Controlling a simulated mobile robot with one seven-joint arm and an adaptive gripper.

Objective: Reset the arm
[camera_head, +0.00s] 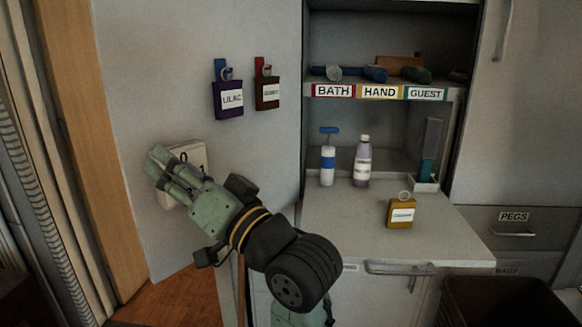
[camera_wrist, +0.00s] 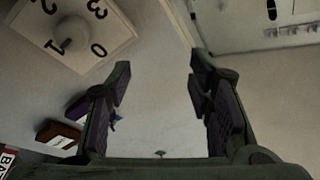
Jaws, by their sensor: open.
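My gripper (camera_head: 165,172) is at the left of the head view, raised in front of the pale wall panel. It overlaps a cream dial plate (camera_head: 191,153) in that view. In the wrist view the gripper (camera_wrist: 160,85) shows two dark fingers spread apart with nothing between them. The dial plate (camera_wrist: 110,38) is at the upper left there, with a round knob and the numbers 0 to 3. I cannot tell from the head view whether the gripper touches the plate.
A purple tag (camera_head: 228,98) and a brown tag (camera_head: 267,94) hang on the wall. Rolled cloths lie on the labelled shelf (camera_head: 380,92). A dark bin (camera_head: 505,300) is lower right.

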